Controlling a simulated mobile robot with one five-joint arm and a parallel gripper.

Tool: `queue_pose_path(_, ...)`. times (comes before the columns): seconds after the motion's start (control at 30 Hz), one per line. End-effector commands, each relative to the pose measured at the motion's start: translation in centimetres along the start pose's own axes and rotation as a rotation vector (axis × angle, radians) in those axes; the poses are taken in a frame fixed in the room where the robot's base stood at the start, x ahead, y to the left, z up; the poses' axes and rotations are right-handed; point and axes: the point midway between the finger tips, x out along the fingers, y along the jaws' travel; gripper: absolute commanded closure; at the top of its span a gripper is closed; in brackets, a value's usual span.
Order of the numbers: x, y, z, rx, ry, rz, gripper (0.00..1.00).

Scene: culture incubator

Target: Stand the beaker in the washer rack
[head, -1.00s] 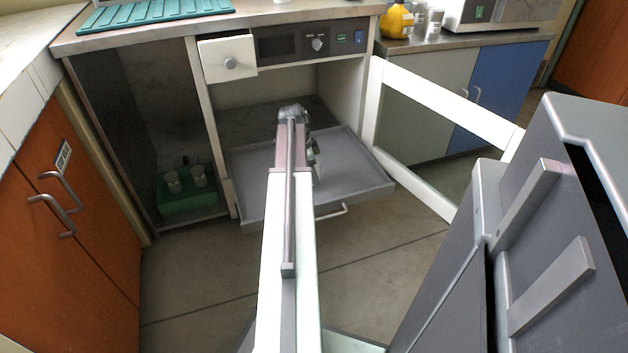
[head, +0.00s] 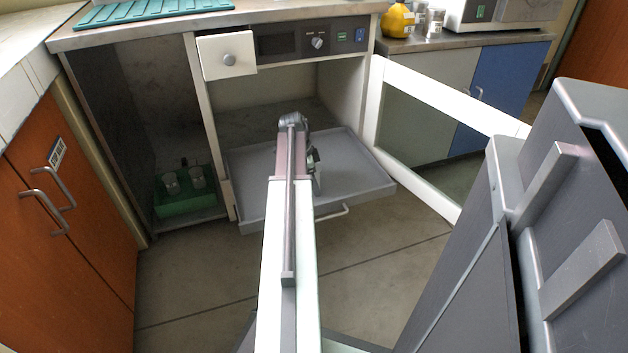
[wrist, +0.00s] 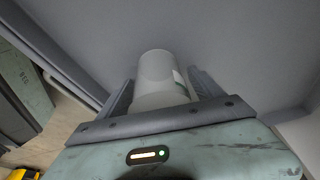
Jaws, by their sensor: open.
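The washer rack (head: 358,178) is a shallow grey tray, pulled out in front of the open washer. My gripper (wrist: 162,82) is over the rack at the end of my arm; in the head view the arm hides most of it. In the wrist view its two dark fingers are open, one on each side of the whitish beaker (wrist: 158,72), which has a small green marking. The beaker is between the fingers against the grey tray surface. Its base is hidden, so I cannot tell whether it touches the rack or stands exactly upright.
The washer's white-framed door (head: 416,188) stands open on the right. A tall grey unit (head: 545,230) is close on the right. An orange cabinet (head: 70,250) is on the left. A green crate (head: 187,204) with containers stands in the open bay. Floor around the rack's front is clear.

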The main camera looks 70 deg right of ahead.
Motion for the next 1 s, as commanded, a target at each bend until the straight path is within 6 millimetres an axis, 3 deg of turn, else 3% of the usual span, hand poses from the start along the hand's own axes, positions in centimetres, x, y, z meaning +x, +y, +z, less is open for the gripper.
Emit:
queue_pose_path(0.27,-3.4,0.0,-0.3,0.000,0.000,0.000,0.23)
queue_pose_path(0.63,-11.5,0.0,-0.3,0.000,0.000,0.000,0.23)
queue_pose_path(0.77,-12.5,0.0,-0.2,0.001,0.000,0.000,0.23)
queue_pose_path(1.0,-12.2,0.0,-0.1,0.001,0.000,0.000,0.23)
